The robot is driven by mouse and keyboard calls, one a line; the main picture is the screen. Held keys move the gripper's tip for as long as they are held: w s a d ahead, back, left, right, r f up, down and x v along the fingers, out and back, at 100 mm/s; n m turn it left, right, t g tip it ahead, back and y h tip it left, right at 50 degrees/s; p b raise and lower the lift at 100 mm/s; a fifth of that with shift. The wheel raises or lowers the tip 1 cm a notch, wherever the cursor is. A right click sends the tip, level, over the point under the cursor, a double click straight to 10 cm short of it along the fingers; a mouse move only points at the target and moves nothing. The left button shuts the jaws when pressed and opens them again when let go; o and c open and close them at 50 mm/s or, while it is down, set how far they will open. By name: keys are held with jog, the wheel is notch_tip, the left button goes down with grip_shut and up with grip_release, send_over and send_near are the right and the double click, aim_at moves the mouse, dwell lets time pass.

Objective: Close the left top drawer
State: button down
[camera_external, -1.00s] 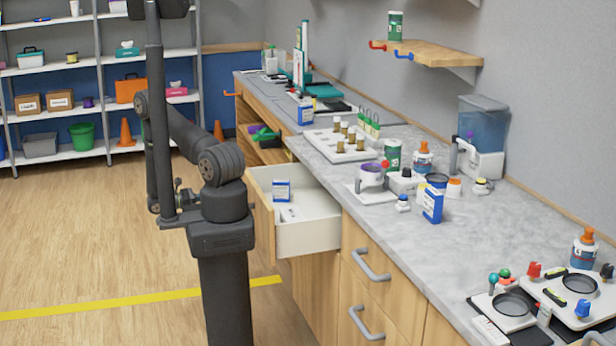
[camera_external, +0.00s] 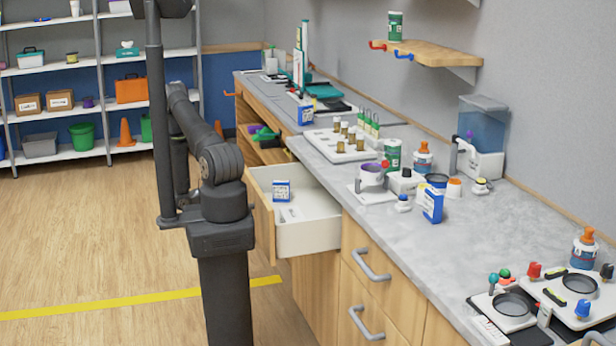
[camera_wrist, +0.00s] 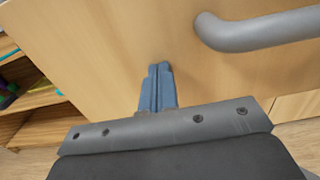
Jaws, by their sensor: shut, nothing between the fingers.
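The left top drawer (camera_external: 308,236) is pulled out from the counter in the external view, with its white inside showing. A blue and white box (camera_external: 282,191) stands in it. In the wrist view the wooden drawer front (camera_wrist: 110,50) fills most of the picture, with a grey bar handle (camera_wrist: 255,30) at the upper right. My gripper (camera_wrist: 160,68) is shut and empty, its blue-grey fingertips pointing at the drawer front to the left of the handle. I cannot tell whether the tips touch the wood. In the external view my arm hides the gripper.
The grey countertop (camera_external: 470,250) holds bottles, boxes and a tray with several vials. Shut drawers with grey handles (camera_external: 370,266) lie to the right of the open drawer. An open shelf (camera_external: 262,143) is beyond it. The floor (camera_external: 90,240) to the left is clear.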

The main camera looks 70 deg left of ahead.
aim_at(289, 186)
jog(key=shift+w, duration=0.1)
jog(key=w, duration=2.3)
jog(key=shift+w, duration=1)
jog(key=shift+w+r, duration=0.1)
jog(key=shift+w, duration=0.1)
jog(key=shift+a, duration=0.1)
jog(key=s, duration=1.4)
jog(key=shift+s, duration=0.3)
jog(key=shift+w, duration=0.1)
